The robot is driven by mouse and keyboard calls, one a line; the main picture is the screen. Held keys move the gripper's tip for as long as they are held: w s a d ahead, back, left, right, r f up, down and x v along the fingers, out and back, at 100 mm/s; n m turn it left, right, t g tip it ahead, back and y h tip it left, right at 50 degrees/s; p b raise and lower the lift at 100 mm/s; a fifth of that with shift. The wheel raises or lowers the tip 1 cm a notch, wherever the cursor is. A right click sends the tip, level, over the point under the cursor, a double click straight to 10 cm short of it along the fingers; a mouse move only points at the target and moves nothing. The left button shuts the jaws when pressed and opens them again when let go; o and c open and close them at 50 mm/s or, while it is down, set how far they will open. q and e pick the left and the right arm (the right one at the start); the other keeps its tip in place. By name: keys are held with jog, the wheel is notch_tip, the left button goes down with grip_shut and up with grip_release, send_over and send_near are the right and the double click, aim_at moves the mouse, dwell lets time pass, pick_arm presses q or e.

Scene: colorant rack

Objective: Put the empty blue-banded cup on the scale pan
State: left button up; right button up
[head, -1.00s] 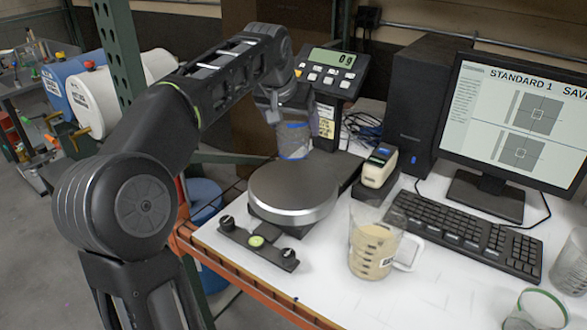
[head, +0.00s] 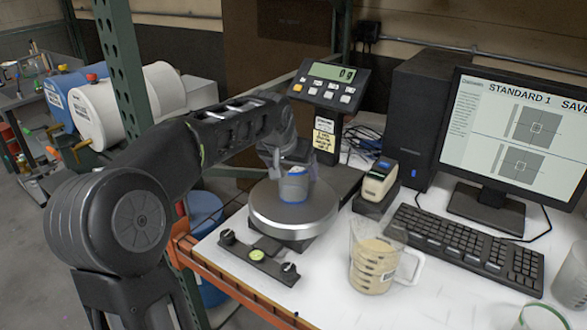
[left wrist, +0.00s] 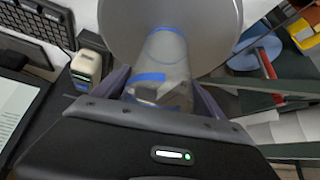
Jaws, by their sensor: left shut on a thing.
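The blue-banded cup (head: 293,188) is clear with a blue band and looks empty. It is over the middle of the round metal scale pan (head: 318,216), roughly upright. I cannot tell whether its base touches the pan. My left gripper (head: 288,168) is shut on the cup from above and behind. In the left wrist view the cup (left wrist: 166,50) sits between the two fingers of the left gripper (left wrist: 160,88), with the pan (left wrist: 120,20) beyond it. The scale display (head: 340,74) appears to read 0 g. My right gripper is not in view.
A jug (head: 372,262) with beige content stands right of the pan. A small cream device (head: 379,182) stands behind the jug. A levelling bar with knobs (head: 258,256) lies before the pan. A keyboard (head: 465,245) and monitor (head: 510,135) fill the right.

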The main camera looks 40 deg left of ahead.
pick_arm(q)
jog(key=shift+f, duration=0.2)
jog(key=o, duration=1.3)
jog(key=shift+r, duration=0.1)
jog(key=shift+c, duration=0.2)
jog(key=shift+r, duration=0.2)
jog(key=b+v, duration=0.1)
jog(key=v, duration=1.1)
